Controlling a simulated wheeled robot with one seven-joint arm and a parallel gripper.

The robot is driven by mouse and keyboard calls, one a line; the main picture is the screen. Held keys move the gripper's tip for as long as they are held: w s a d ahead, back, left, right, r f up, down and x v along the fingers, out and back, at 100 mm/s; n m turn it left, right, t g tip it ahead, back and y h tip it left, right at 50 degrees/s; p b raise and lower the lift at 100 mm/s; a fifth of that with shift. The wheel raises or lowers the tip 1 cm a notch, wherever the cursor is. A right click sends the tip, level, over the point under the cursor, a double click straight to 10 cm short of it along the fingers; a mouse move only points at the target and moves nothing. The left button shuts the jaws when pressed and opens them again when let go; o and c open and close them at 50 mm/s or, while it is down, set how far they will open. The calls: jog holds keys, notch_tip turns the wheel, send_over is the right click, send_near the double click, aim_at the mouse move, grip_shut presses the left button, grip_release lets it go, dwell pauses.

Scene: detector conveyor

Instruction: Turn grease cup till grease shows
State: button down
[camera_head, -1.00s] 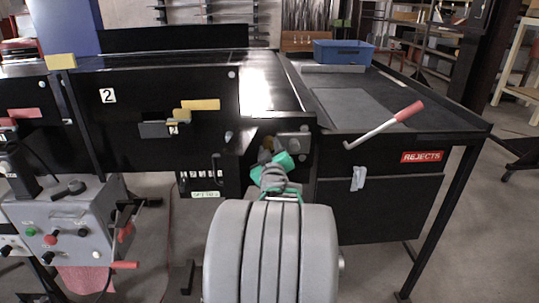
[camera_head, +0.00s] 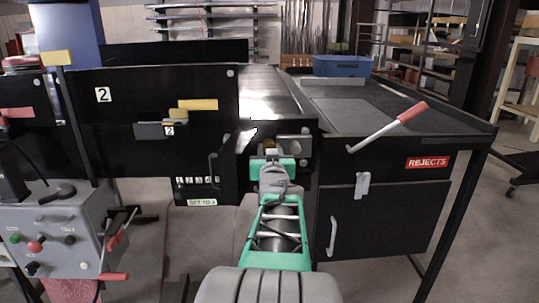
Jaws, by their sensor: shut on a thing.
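My gripper (camera_head: 271,158) is at the end of my grey and green arm, at the conveyor's near end in the head view. It is shut on a small brass-coloured piece (camera_head: 270,146), which looks like the grease cup. Most of the piece is hidden by the gripper. A grey bearing block (camera_head: 293,143) sits just right of it on the black conveyor end. I cannot make out any grease at this size.
The conveyor belt (camera_head: 262,92) runs away behind the gripper. A reject table (camera_head: 345,115) with a red-handled lever (camera_head: 411,112) and a blue bin (camera_head: 341,66) stands right. A grey control box (camera_head: 62,238) stands left. Floor between them is partly clear.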

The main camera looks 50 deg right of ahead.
dwell(0.3)
jog(key=c, duration=1)
grip_release()
jog(key=shift+o, duration=0.2)
jog(key=shift+s+a, duration=0.1)
jog(key=v, duration=0.7)
jog(key=shift+s+a+b, duration=0.15)
jog(key=shift+a+b, duration=0.1)
jog(key=shift+b, duration=0.2)
